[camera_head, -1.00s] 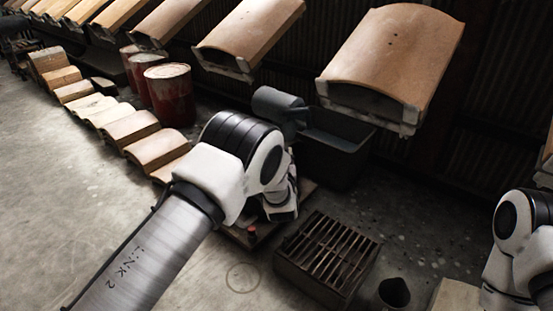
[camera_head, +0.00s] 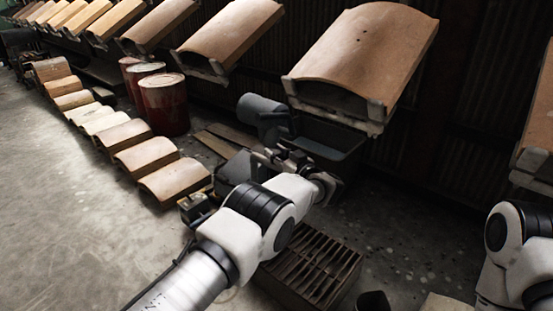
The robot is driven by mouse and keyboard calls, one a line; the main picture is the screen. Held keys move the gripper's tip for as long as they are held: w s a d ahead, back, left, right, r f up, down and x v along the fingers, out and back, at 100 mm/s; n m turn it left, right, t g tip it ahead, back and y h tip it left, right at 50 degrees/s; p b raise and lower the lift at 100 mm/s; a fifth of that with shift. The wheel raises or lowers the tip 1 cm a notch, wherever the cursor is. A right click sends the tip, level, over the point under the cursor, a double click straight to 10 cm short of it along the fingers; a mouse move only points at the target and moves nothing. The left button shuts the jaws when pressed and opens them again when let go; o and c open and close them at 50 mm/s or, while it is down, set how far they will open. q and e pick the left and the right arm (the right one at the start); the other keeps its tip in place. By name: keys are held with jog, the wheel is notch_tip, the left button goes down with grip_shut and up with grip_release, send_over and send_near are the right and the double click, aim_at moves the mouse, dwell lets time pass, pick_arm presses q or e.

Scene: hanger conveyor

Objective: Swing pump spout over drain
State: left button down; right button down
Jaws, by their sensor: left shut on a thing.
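The drain, a slatted metal grate (camera_head: 318,268), lies on the floor at lower centre. My left arm partly covers its upper left side. The pump, with a grey rounded body (camera_head: 262,113), stands behind it, beside a dark trough (camera_head: 335,140). My left gripper (camera_head: 268,158) is beyond my forearm, in front of the pump and trough, away from the grate. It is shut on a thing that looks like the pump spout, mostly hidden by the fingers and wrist. My right arm shows at the lower right edge; its gripper is out of view.
Red drums (camera_head: 164,105) stand at the back left. Several curved pieces (camera_head: 148,155) line the floor on the left. A dark object (camera_head: 373,302) sits below the grate. Floor at lower left is clear.

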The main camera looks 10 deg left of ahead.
pick_arm(q)
jog(key=shift+w+r, duration=0.1)
jog(key=shift+r, duration=0.05)
jog(key=c, duration=0.8)
grip_release()
notch_tip(320, 180, up, 10)
jog(key=shift+w+d+f, duration=0.1)
jog(key=shift+w, duration=0.05)
